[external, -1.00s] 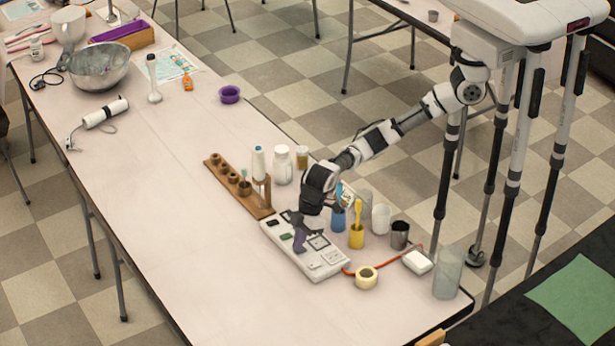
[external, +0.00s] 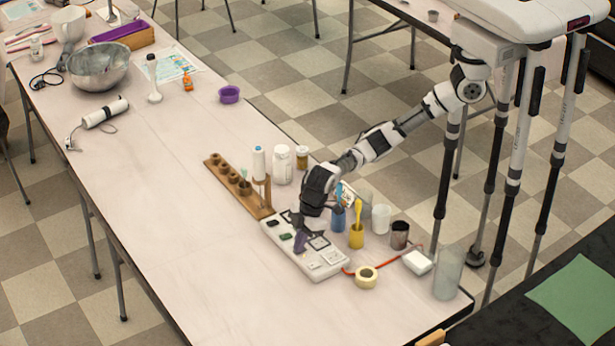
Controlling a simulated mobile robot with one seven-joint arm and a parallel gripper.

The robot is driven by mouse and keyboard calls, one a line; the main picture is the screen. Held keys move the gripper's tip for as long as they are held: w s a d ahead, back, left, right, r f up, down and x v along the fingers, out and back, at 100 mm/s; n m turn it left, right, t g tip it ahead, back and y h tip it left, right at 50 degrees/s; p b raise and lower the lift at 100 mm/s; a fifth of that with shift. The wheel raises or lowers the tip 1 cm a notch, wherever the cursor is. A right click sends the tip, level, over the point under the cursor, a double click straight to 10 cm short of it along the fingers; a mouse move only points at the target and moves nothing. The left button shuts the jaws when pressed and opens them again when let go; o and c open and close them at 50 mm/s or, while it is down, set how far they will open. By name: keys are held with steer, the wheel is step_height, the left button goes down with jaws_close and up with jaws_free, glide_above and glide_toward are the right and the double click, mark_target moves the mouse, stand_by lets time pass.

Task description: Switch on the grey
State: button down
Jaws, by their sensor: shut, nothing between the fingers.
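A light grey-white device (external: 322,264) with dark square panels and small switches on its top lies flat near the right end of the long table. The gripper and wrist hide part of the panel. Which switch is the grey one is too small to tell.
A wooden rack (external: 221,171) and white bottles (external: 282,165) stand behind the device. A blue cup (external: 338,221), a yellow cup (external: 356,236), a dark cup (external: 399,235) and a tape roll (external: 366,278) crowd its right side. The table's left front (external: 190,230) is clear.

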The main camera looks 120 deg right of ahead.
mark_target(305, 248)
steer(key=shift+s, duration=0.55)
steer(key=shift+r+p, duration=0.45)
steer(key=shift+p, duration=0.25)
steer(key=p+v, duration=0.3)
steer(key=shift+w+r+p, duration=0.25)
steer(key=shift+r+p, duration=0.05)
steer(key=shift+r, duration=0.1)
steer(key=b+v, duration=0.3)
steer(key=v, duration=0.6)
steer(key=shift+r+b, duration=0.2)
steer(key=shift+b, duration=0.1)
steer(key=shift+s, duration=0.1)
